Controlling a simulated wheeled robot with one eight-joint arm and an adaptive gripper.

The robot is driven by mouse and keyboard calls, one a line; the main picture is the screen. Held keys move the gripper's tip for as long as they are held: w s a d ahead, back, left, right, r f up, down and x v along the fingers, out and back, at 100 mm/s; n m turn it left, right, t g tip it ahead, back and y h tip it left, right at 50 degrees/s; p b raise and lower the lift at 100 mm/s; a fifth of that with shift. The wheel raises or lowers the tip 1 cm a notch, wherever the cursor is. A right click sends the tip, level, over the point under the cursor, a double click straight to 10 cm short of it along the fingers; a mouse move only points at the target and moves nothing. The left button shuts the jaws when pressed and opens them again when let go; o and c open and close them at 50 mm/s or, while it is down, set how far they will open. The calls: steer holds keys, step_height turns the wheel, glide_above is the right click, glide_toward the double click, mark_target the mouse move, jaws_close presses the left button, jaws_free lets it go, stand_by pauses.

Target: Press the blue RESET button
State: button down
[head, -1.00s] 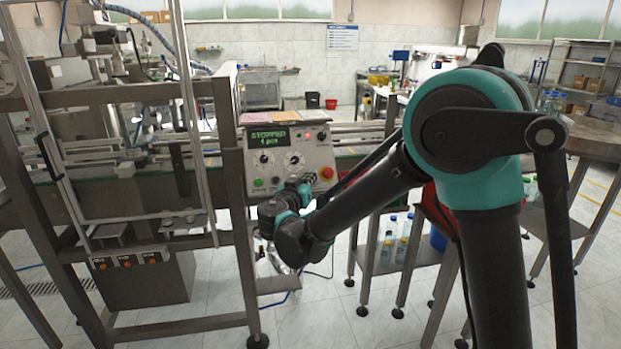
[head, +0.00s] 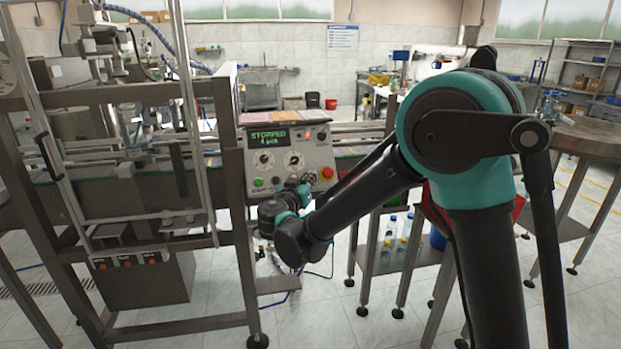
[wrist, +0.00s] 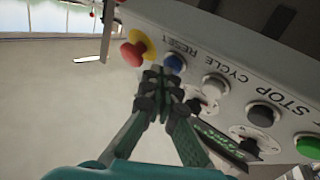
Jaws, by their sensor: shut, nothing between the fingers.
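The blue RESET button (wrist: 175,63) is on the sloped control panel in the wrist view, between the red mushroom button (wrist: 133,53) on its yellow ring and a pale button (wrist: 215,85). My gripper (wrist: 164,78) is shut and empty, its fingertips just below the blue button in that view. I cannot tell whether they touch it. In the head view my gripper (head: 304,186) is at the lower right of the control panel (head: 283,168), and the blue button is hidden there. The panel's display (head: 269,138) reads STOPPED.
A dark button (wrist: 263,114) and a green button (wrist: 309,146) sit further along the panel's row. The machine's metal frame (head: 233,190) stands left of the panel. Shelves with bottles (head: 392,243) and a round table (head: 595,137) are to the right.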

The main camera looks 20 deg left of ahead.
steer(key=shift+w, duration=0.1)
stand_by(0.5)
steer(key=shift+s+d+r, duration=0.3)
steer(key=shift+s+r, duration=0.1)
steer(key=shift+s, duration=0.2)
steer(key=s+d+r, duration=0.2)
steer(key=s+r, duration=0.1)
steer(key=shift+s, duration=0.25)
stand_by(0.3)
steer(key=shift+d, duration=0.1)
stand_by(0.5)
